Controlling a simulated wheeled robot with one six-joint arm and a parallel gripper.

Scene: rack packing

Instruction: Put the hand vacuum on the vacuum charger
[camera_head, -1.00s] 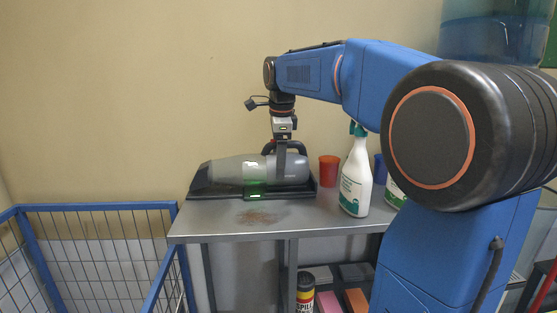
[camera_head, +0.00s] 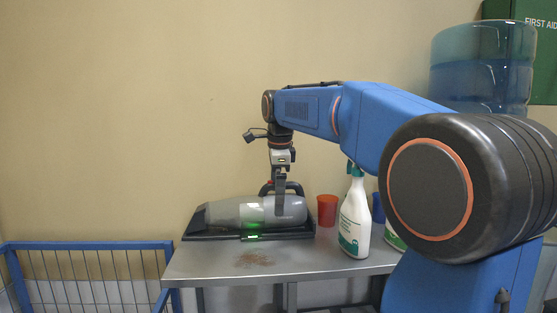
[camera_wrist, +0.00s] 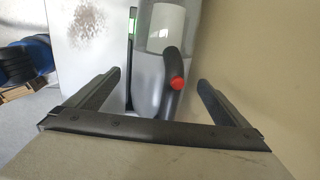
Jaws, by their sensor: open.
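The grey hand vacuum (camera_head: 245,211) lies along the black vacuum charger (camera_head: 200,235) at the back of the metal table. A green light glows on the charger's front edge. My gripper (camera_head: 279,210) points down over the vacuum's right end, by its black handle. In the wrist view my gripper (camera_wrist: 155,90) is open, with one finger on each side of the vacuum (camera_wrist: 150,75) and its black handle with a red button (camera_wrist: 176,82). The fingers look apart from the handle. Part of the charger's green light (camera_wrist: 131,22) shows beside the vacuum.
A red cup (camera_head: 327,210) and a white spray bottle (camera_head: 355,222) stand right of the charger, with a blue cup partly hidden behind the bottle. A brown crumb patch (camera_head: 254,260) lies on the table (camera_head: 205,268). A blue wire cage (camera_head: 90,245) stands at left.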

